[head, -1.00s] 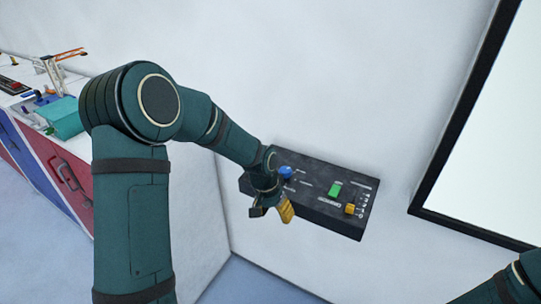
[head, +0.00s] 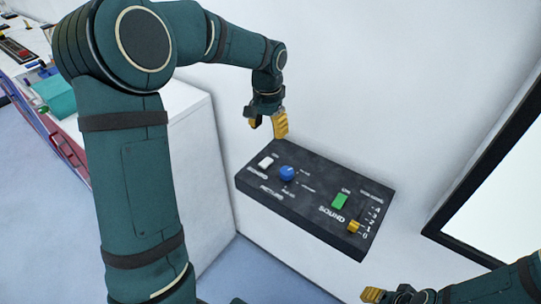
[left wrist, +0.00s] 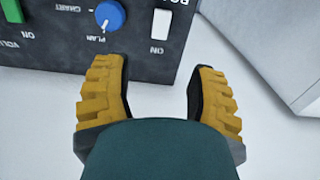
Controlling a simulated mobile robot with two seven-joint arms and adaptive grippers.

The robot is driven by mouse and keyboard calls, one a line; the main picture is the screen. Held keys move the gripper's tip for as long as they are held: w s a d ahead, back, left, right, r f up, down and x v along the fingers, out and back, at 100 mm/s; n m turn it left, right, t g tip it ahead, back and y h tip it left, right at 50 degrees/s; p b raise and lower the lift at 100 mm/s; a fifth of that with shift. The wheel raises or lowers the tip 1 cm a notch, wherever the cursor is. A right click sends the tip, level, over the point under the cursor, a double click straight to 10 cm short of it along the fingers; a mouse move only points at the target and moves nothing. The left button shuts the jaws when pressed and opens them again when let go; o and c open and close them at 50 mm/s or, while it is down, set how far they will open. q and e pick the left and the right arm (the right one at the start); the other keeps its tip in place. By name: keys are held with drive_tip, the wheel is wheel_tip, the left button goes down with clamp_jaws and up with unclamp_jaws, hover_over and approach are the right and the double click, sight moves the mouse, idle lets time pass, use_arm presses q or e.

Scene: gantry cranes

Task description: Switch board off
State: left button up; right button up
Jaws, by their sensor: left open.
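A black control panel (head: 320,222) juts from the white wall. At its left end is a white rocker switch (head: 266,162), its lettering too small to read surely. The switch also shows in the left wrist view (left wrist: 161,24), with "ON" beneath it. My left gripper (head: 268,125) is open and empty, above the panel's upper left edge and apart from the switch. In the left wrist view its two yellow-padded fingers are spread below the switch. My right gripper (head: 385,295) is partly in view at the bottom right; its jaw opening is unclear.
The panel also has a blue knob (head: 287,173), a green switch (head: 340,201) and a yellow slider (head: 353,227). A dark-framed white screen (head: 505,190) is on the right. A white-topped cabinet (head: 185,120) stands left, behind my left arm.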

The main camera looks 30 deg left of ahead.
sight(268, 160)
use_arm(q)
wheel_tip(268, 160, down, 12)
drive_tip(key=shift+r+b, duration=0.1)
drive_tip(key=shift+b, duration=0.4)
clamp_jaws()
